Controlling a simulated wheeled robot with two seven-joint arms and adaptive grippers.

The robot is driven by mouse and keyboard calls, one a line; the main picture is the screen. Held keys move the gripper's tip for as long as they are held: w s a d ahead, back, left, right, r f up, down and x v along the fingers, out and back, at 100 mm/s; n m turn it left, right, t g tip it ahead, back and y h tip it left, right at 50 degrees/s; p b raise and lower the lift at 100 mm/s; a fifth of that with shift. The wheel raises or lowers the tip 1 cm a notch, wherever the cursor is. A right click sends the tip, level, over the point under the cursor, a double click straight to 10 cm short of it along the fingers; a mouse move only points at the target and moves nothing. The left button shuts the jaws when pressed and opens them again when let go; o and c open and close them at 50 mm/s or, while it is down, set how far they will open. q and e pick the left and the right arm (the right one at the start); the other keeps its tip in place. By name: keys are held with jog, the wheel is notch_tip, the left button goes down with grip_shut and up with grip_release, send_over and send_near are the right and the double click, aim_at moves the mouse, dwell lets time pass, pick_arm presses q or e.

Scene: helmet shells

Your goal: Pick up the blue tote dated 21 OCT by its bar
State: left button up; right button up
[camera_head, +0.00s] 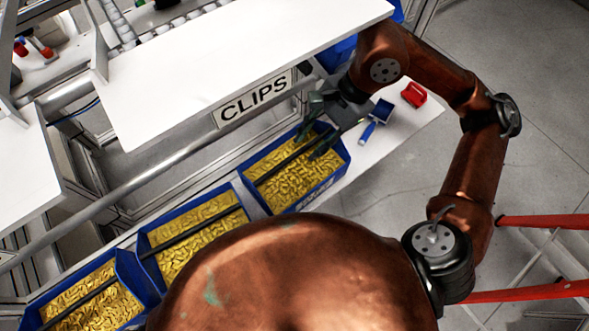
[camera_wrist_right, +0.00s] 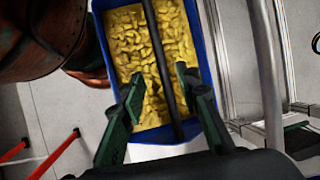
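Three blue totes filled with yellow clips stand in a row in the head view, each with a dark bar across it. The upper right tote (camera_head: 313,195) is under my right gripper (camera_head: 309,146); no date is readable on any tote. Its bar (camera_head: 275,168) also shows in the right wrist view (camera_wrist_right: 166,50), as does the tote's blue rim (camera_wrist_right: 205,60). My right gripper (camera_wrist_right: 158,82) is open, its two green fingers apart on either side of the bar's line. I cannot tell how far above the bar they are. My left gripper is not in view.
A middle tote (camera_head: 150,255) and a lower left tote (camera_head: 135,275) stand alongside. A white shelf with a CLIPS sign (camera_head: 253,98) and a rail (camera_head: 180,155) overhang behind. A blue-handled tool (camera_head: 376,122) and a red object (camera_head: 414,94) lie on the white surface right of the gripper.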

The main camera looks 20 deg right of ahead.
aim_at(297, 153)
jog(key=shift+a, duration=0.65)
jog(key=x, duration=0.5)
jog(key=shift+c, duration=0.7)
grip_shut()
